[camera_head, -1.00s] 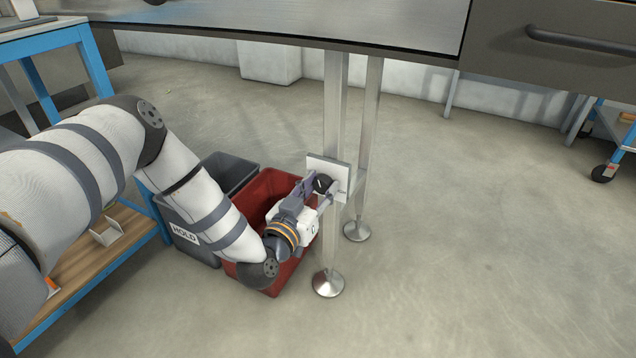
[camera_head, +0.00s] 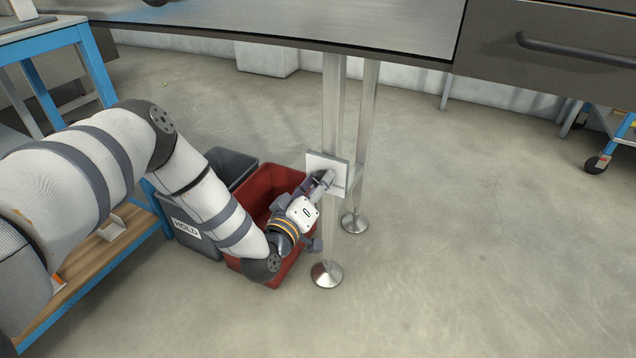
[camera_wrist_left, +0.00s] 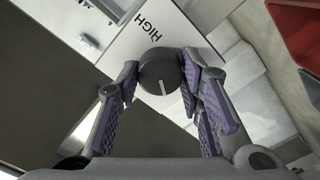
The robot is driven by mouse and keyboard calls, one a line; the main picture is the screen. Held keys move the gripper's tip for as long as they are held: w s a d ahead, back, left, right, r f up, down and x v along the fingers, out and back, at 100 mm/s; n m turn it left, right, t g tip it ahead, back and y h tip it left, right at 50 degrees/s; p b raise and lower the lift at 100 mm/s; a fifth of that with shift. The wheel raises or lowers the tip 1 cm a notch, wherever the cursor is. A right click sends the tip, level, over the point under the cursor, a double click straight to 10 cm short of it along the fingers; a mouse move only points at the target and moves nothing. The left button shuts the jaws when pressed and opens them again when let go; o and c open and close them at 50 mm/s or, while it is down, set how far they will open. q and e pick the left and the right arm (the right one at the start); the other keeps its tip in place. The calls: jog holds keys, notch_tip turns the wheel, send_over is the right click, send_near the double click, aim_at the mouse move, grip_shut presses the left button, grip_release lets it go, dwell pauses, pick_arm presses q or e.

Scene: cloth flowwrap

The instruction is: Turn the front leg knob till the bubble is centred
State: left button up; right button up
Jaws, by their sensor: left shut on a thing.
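The knob (camera_wrist_left: 158,72) is round and dark with a pale pointer line. It sits on a white plate (camera_head: 317,160) fixed to the table's metal leg (camera_head: 332,110). My left gripper (camera_wrist_left: 162,76) is shut on the knob, with a purple-padded finger on each side. In the head view, my left gripper (camera_head: 323,184) hides most of the knob. No bubble level is in view. My right gripper is not in view.
A red bin (camera_head: 256,196) and a grey bin (camera_head: 232,162) marked HOLD stand close beside my left arm. The tabletop (camera_head: 400,25) overhangs the leg, which ends in a round foot (camera_head: 326,276).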

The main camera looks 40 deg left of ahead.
pick_arm(q)
jog(key=shift+d, duration=0.1)
dwell(0.3)
jog(key=o, duration=1.2)
jog(key=shift+c, duration=0.2)
jog(key=v, duration=1.2)
